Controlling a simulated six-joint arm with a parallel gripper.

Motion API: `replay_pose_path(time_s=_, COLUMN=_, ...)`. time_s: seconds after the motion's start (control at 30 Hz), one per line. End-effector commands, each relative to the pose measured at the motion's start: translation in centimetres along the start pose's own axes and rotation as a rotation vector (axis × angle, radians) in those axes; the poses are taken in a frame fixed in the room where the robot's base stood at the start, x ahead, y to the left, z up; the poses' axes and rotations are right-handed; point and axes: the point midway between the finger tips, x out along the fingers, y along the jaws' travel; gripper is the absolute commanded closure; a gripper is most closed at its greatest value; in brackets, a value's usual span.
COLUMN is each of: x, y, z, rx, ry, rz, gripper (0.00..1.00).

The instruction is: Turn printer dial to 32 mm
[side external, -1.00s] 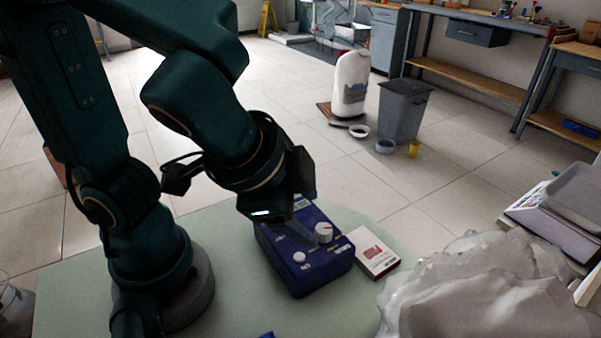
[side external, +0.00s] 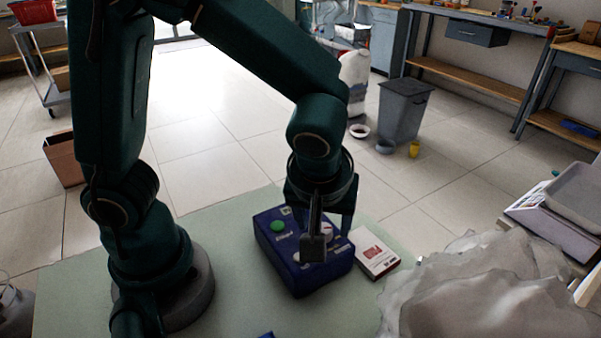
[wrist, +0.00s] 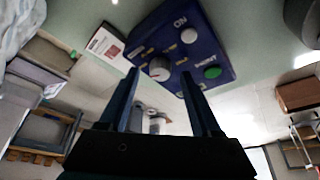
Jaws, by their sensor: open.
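The blue printer box (side external: 290,270) stands on the pale green table top. It has a large white dial (wrist: 159,69), a smaller white knob (wrist: 188,35) by the word ON, and a green button (wrist: 212,72) by the word PRINT. My gripper (wrist: 160,74) is open and empty, pointing down over the box. In the wrist view the dial shows between its two fingertips, apart from both. In the side view my gripper (side external: 330,228) hides most of the dial and part of the small knob. The dial's scale is too small to read.
A white and red carton (side external: 376,255) lies just right of the printer. A crumpled translucent plastic sheet (side external: 490,290) covers the right front. The table (side external: 230,300) left of the printer is clear.

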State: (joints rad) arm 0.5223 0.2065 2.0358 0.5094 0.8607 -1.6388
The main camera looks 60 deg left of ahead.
Motion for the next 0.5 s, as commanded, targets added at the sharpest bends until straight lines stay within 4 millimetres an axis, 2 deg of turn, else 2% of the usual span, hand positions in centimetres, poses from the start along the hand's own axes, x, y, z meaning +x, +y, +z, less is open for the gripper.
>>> replay_pose_path(time_s=0.1, x=0.89, y=-0.06, z=0.02, rx=0.001, ry=-0.001, rz=-0.002, gripper=0.35)
replay_pose_path(time_s=0.37, x=1.1, y=-0.01, z=0.03, rx=0.002, ry=-0.001, rz=0.002, gripper=0.35)
replay_pose_path(time_s=0.4, x=1.1, y=-0.01, z=0.03, rx=0.002, ry=-0.001, rz=0.002, gripper=0.39)
replay_pose_path(time_s=0.47, x=1.09, y=-0.01, z=0.03, rx=0.002, ry=-0.001, rz=0.002, gripper=0.62)
replay_pose_path(time_s=0.5, x=1.09, y=-0.01, z=0.03, rx=0.002, ry=-0.001, rz=0.002, gripper=0.77)
